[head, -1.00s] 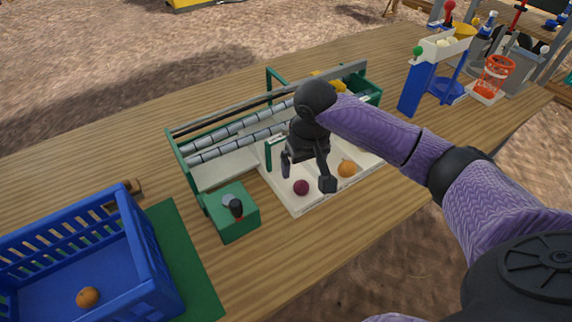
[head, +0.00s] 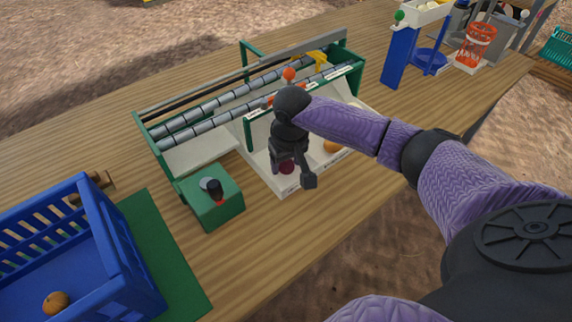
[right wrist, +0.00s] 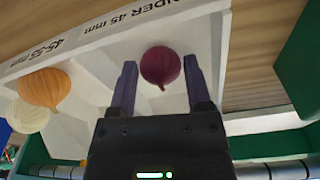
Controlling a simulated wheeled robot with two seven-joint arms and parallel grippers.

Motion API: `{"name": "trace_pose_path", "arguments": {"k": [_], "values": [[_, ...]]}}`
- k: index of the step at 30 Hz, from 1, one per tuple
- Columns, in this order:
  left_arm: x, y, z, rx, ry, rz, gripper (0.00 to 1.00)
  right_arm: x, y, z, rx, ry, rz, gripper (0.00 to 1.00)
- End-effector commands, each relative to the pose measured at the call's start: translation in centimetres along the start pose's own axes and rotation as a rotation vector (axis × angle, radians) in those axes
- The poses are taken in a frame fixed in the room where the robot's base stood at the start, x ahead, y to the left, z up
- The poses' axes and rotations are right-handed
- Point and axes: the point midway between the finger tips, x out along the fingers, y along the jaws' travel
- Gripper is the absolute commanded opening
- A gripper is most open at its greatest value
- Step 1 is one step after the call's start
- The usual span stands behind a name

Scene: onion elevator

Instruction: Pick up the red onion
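The red onion (right wrist: 160,66) lies in the white tray's "under 45 mm" compartment. It sits between the tips of my open right gripper (right wrist: 158,85) in the right wrist view, with gaps on both sides. In the head view the red onion (head: 287,168) is partly hidden by my right gripper (head: 292,175), which points down over it. My left gripper is not in view.
The white tray (right wrist: 90,60) has divider walls. A yellow onion (right wrist: 45,88) and a pale onion (right wrist: 27,116) lie in neighbouring compartments. A green-framed roller sorter (head: 190,135) stands behind. A green box with a knob (head: 212,200) and a blue crate (head: 110,240) holding an orange onion (head: 55,302) are at left.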

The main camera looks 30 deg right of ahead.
Motion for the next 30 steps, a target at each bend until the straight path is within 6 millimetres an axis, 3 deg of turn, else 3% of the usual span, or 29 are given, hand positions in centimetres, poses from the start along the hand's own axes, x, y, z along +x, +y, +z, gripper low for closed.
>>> {"name": "trace_pose_path", "arguments": {"k": [1,8,9,16,24,30], "values": [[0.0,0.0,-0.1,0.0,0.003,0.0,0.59,0.0,0.0,0.0,0.0,0.0,0.0,0.51],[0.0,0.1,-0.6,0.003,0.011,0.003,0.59,0.0,0.0,0.0,0.0,0.0,0.0,0.02],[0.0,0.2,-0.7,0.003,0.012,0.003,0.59,0.0,0.0,0.0,0.0,0.0,0.0,0.0],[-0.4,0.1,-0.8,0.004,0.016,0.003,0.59,-0.8,0.0,-0.1,0.0,0.002,-0.001,0.0],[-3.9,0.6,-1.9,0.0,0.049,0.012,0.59,-7.9,0.0,-1.0,0.0,0.005,-0.002,0.0],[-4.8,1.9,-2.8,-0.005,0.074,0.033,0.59,-10.0,0.0,-1.2,0.001,0.001,-0.001,0.0]]}}
